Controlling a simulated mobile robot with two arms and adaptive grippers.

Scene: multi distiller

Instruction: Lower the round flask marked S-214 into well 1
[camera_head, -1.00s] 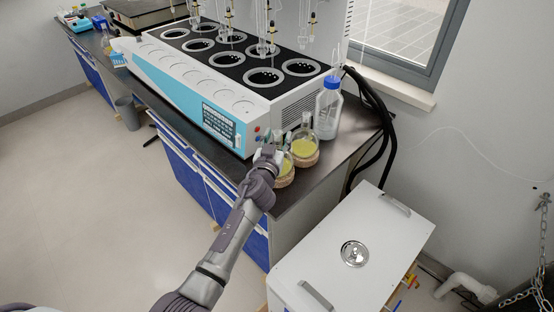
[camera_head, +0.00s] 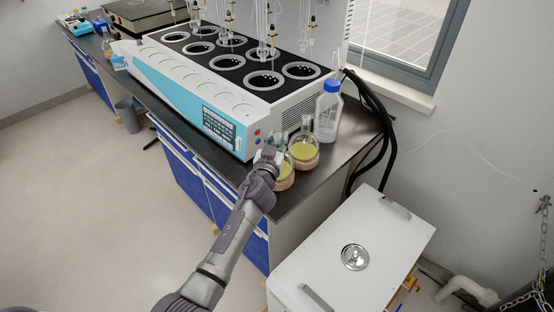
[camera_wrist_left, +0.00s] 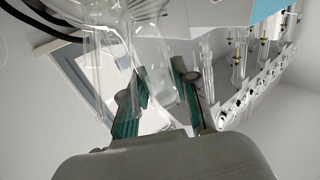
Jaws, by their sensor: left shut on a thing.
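Two round flasks with yellow liquid sit on cork rings at the near right end of the bench. My left gripper (camera_head: 272,154) is at the nearer flask (camera_head: 286,169), shut on its neck and partly hiding it. The other flask (camera_head: 304,150) stands just behind and to the right. In the left wrist view the green-padded fingers (camera_wrist_left: 160,112) stand on either side of a clear glass neck (camera_wrist_left: 150,75). No S-214 marking is readable on either flask. My right gripper is not in view.
A blue-capped bottle (camera_head: 328,110) stands behind the flasks, near black hoses (camera_head: 378,130). Glass tubes (camera_head: 268,25) hang above the wells.

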